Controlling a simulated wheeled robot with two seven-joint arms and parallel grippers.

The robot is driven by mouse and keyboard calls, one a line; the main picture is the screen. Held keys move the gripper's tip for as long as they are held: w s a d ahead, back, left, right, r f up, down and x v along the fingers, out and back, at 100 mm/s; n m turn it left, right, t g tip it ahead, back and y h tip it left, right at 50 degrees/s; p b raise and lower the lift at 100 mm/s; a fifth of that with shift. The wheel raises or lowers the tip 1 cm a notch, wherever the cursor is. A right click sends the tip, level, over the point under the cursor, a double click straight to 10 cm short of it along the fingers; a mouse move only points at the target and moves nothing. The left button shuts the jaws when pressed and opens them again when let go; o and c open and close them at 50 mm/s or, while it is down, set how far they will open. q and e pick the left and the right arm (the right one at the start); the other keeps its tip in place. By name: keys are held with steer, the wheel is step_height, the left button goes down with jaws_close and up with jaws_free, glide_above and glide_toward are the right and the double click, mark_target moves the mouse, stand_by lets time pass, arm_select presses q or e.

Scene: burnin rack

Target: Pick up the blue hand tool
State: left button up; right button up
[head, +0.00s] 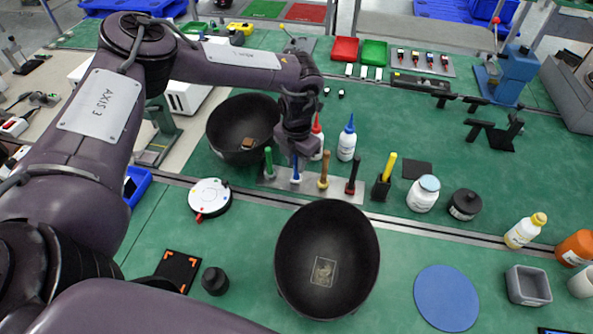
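The blue hand tool (296,170) stands upright in a grey rack (336,193), between a green tool (268,162) and a tan-orange tool (323,171). My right gripper is out of view.
A black bowl (228,131) stands behind left of the rack and another black bowl (300,235) in front. White bottles with red (318,136) and blue (347,141) tips stand close behind. A yellow-handled tool (388,168) stands in a black holder to the right.

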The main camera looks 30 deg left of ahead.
arm_select(q)
jaws_close()
steer(key=shift+r, duration=0.15)
